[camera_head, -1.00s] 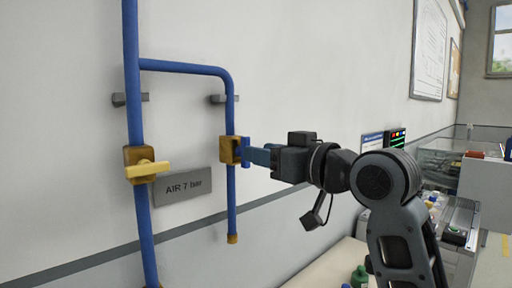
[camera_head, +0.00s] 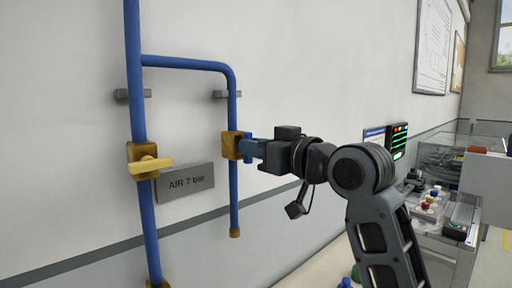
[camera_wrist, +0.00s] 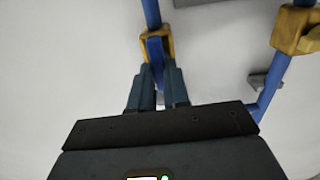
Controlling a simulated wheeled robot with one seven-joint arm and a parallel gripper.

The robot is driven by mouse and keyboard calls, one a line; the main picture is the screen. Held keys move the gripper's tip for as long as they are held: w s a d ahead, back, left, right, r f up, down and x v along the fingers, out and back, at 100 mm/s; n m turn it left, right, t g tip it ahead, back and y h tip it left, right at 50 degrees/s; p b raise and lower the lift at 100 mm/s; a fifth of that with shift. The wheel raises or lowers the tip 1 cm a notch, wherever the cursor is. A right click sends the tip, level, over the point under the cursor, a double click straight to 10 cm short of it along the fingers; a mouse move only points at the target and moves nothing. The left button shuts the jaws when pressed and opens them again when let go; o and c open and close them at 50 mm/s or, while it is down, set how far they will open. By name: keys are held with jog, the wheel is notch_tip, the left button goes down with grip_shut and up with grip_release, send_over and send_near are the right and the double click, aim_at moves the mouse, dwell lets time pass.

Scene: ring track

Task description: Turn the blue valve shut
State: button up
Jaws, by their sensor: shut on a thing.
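The blue valve has a brass body (camera_head: 231,146) on the short branch pipe, right of the main blue pipe. Its blue handle (camera_head: 248,137) is on the side facing my gripper and is mostly hidden by the fingers. My gripper (camera_head: 255,149) reaches in from the right, shut on this handle. In the wrist view the two fingers (camera_wrist: 157,85) sit either side of the blue handle (camera_wrist: 158,68), just in front of the brass body (camera_wrist: 157,43). The handle's exact angle is hard to tell.
A yellow-handled valve (camera_head: 150,164) sits on the main pipe to the left, also in the wrist view (camera_wrist: 301,32). A grey "AIR 7 bar" plate (camera_head: 187,182) is between the pipes. A bench with small items (camera_head: 430,205) stands at right.

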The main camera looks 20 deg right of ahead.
jog(key=shift+n+b, duration=0.3)
grip_shut()
jog(key=shift+s+a+f+n+b, duration=0.1)
jog(key=shift+f+n+b, duration=0.05)
jog(key=shift+n+b, duration=2.3)
jog(key=shift+w+a+f+n+b, duration=0.1)
jog(key=shift+n+b, duration=1.6)
jog(key=shift+n, duration=1.6)
jog(key=shift+s+a+f+n+b, duration=0.1)
jog(key=shift+f+n+b, duration=0.05)
jog(key=shift+n+b, duration=2.3)
jog(key=shift+n+p, duration=0.3)
jog(key=shift+n, duration=0.3)
jog(key=o, duration=0.8)
grip_release()
jog(key=shift+c, duration=0.2)
